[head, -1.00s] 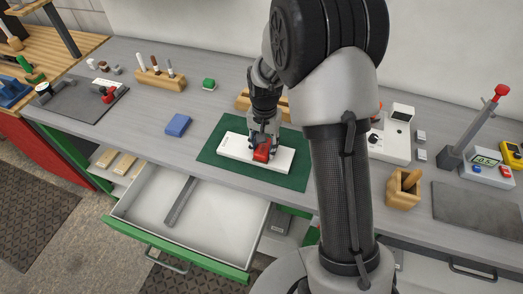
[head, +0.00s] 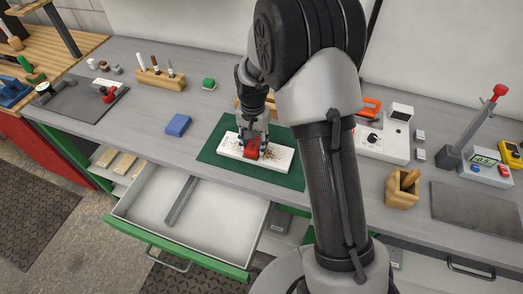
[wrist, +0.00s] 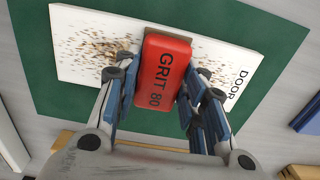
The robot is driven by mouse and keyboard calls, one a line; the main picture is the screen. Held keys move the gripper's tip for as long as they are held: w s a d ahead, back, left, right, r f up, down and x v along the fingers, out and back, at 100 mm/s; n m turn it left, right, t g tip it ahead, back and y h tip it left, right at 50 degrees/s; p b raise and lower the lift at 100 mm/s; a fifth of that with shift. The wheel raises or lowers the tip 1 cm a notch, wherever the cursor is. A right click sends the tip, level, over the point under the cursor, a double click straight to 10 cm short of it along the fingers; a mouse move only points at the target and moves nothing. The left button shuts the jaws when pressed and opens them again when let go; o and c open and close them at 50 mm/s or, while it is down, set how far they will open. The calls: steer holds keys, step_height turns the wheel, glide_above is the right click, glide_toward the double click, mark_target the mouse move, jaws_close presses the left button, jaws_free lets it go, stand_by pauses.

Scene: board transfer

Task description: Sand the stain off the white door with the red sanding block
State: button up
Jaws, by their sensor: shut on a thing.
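The white door (head: 283,160) is a flat board lying on a green mat (head: 296,180). Brown specks are scattered over it on both sides of the block. In the wrist view the door (wrist: 78,65) carries the word DOOR at its right end. My gripper (head: 254,143) is shut on the red sanding block (head: 251,149), over the middle of the door. The block also shows in the wrist view (wrist: 166,65), marked GRIT 80, between the fingers (wrist: 160,90). It appears to rest on the door; its underside and the surface below are hidden.
A blue block (head: 178,124) lies left of the mat. An open drawer (head: 225,205) is in front. A white device (head: 385,140) and wooden box (head: 402,190) stand right.

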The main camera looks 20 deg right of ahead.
steer(key=shift+r+p, duration=2.65)
steer(key=shift+r, duration=0.9)
